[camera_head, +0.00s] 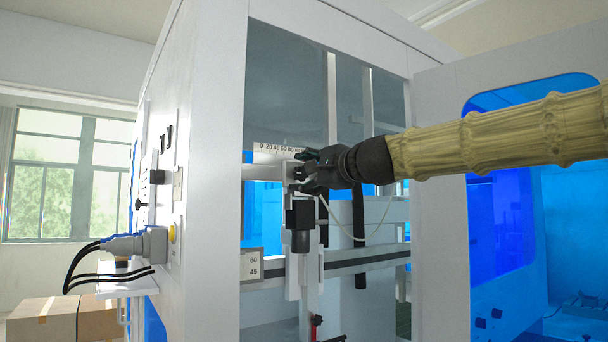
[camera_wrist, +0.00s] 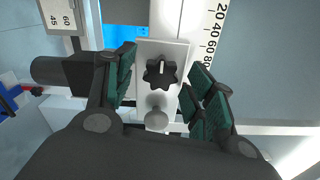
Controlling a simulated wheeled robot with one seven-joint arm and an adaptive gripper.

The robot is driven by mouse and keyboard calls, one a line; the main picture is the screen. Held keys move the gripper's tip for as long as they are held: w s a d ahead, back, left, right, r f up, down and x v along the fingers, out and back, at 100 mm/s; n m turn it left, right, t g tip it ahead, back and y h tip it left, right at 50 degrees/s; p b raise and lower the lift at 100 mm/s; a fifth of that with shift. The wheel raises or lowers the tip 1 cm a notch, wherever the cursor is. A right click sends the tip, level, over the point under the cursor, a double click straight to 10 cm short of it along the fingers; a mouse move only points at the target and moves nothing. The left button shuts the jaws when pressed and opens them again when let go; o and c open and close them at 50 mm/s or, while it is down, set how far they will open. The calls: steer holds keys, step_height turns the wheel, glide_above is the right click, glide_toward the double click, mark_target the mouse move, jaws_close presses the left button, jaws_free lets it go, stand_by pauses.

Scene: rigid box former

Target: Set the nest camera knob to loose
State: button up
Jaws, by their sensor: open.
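The black star-shaped knob (camera_wrist: 160,72) sits on a white bracket plate (camera_wrist: 174,50) in the wrist view, with a short white line on its face pointing up in the picture. My gripper (camera_wrist: 164,78) is open, with green-padded fingers on the left and right of the knob. Gaps show between the pads and the knob. A round grey knob (camera_wrist: 157,120) is below it on the bracket. In the head view my gripper (camera_head: 306,168) is at the bracket and largely hides the knob. The black nest camera (camera_head: 300,215) hangs just below; its dark barrel (camera_wrist: 48,70) shows in the wrist view.
A scale (camera_head: 278,151) runs along the rail above the bracket. A plate marked 60 and 45 (camera_head: 250,266) is at lower left. The white cabinet post (camera_head: 212,150) stands left, and the open door (camera_head: 437,200) is right, below my arm. A thin pale cable hangs nearby.

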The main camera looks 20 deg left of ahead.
steer(key=v, duration=1.1)
steer(key=shift+d, duration=0.15)
